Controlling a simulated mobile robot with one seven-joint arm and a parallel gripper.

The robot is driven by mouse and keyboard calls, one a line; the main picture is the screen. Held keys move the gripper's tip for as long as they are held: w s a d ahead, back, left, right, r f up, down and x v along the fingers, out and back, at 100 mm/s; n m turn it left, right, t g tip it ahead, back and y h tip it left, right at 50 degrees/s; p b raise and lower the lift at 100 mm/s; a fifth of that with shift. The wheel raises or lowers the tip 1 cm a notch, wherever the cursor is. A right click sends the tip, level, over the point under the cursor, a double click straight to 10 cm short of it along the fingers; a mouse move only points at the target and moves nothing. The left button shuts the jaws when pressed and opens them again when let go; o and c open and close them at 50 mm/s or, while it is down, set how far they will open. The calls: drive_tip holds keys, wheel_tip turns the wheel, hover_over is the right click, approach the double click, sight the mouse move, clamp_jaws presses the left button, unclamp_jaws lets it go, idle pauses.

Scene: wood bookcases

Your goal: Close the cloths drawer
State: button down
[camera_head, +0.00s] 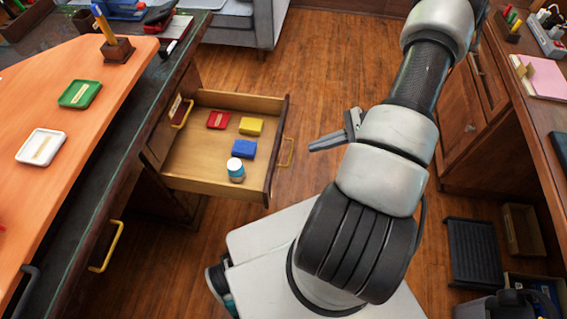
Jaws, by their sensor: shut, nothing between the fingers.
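An open wooden drawer (192,178) sticks out to the right from the desk on the left. Its front panel faces right and carries a yellow handle (286,152). Inside lie a red block-like item (218,120), a yellow one (251,126), a blue one (243,149) and a small white and blue bottle (236,170). I see no label naming it as the cloths drawer. My gripper (315,146) is shut and empty, just right of the drawer's handle, with a small apparent gap. My arm hides part of the floor to the right.
The desk's orange top (110,110) holds a green tray (79,94), a white tray (41,146) and a pencil holder (117,51). Another yellow handle (106,247) shows lower on the desk. A wooden cabinet (470,110) stands right. Floor behind the drawer is clear.

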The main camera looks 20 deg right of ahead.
wheel_tip(320, 180, down, 7)
drive_tip(key=s+m+t, duration=0.2)
drive_tip(key=s+m, duration=0.1)
drive_tip(key=b, duration=0.3)
approach(273, 168)
drive_tip(key=shift+d+f+x, duration=0.15)
drive_tip(key=shift+x, duration=0.9)
drive_tip(key=shift+d+f+x, duration=0.1)
drive_tip(key=shift+x, duration=1)
drive_tip(key=shift+d+f+x, duration=0.15)
drive_tip(key=shift+x, duration=0.9)
drive_tip(key=shift+w+a, duration=0.15)
drive_tip(key=shift+w, duration=0.05)
drive_tip(key=w+a+b, duration=0.1)
drive_tip(key=w+a, duration=0.8)
drive_tip(key=a, duration=0.4)
drive_tip(key=w+a+b, duration=0.1)
drive_tip(key=w+a, duration=0.8)
drive_tip(key=a, duration=0.5)
drive_tip(key=shift+w+a+b, duration=0.2)
drive_tip(key=shift+w+b, duration=0.15)
